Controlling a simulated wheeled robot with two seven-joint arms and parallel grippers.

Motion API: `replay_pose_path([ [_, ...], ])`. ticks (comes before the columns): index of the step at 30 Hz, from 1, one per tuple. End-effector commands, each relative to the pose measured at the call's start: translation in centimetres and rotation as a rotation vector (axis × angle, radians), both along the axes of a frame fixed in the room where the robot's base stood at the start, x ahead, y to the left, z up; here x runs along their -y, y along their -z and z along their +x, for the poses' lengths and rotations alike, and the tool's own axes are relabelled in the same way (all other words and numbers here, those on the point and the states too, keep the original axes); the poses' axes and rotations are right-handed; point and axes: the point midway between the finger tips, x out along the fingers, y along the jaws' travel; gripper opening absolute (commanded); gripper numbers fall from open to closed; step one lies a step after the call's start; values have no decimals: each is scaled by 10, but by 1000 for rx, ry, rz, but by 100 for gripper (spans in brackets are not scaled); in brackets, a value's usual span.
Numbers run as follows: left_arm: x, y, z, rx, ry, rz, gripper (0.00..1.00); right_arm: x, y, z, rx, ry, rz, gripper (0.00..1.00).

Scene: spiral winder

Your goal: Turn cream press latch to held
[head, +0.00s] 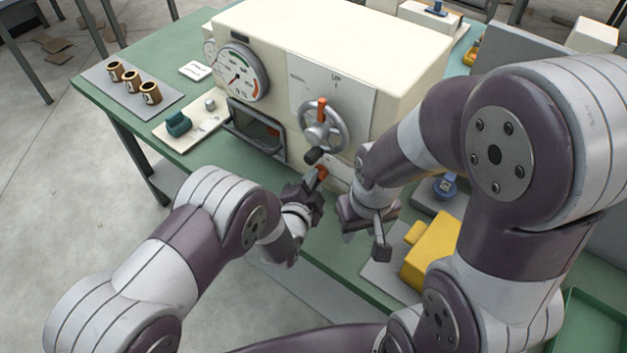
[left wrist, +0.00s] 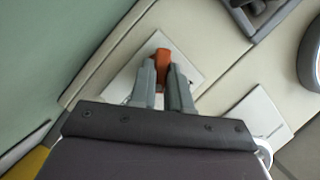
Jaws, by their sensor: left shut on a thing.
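The cream press (head: 405,48) stands on the green table, with a dial gauge, a handwheel and a small window on its front. An orange latch lever (head: 321,173) sits low on that front, below the handwheel; it also shows in the left wrist view (left wrist: 163,55), over a pale plate. My left gripper (head: 314,186) is at the lever, and in the left wrist view its two grey fingers (left wrist: 164,85) are closed on it. My right gripper (head: 381,247) hangs to the right, apart from the lever, pointing down. Whether its fingers are apart is unclear.
The handwheel (head: 322,127) with an orange marker and dark knob is just above my left gripper. A teal-knobbed panel (head: 203,128) and a grey mat (head: 112,80) with brass rings lie left. A yellow block (head: 432,252) is close to my right gripper.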

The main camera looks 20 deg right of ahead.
Motion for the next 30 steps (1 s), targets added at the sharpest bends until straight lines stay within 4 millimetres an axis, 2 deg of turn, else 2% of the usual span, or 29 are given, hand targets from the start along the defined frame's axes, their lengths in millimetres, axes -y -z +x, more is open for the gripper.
replay_pose_path([
  [18,-4,-2,4,-456,-1,-353,0,0,3,0,0,0,0,40],
  [30,-5,-3,5,-683,-1,-531,0,0,2,0,0,0,0,40],
])
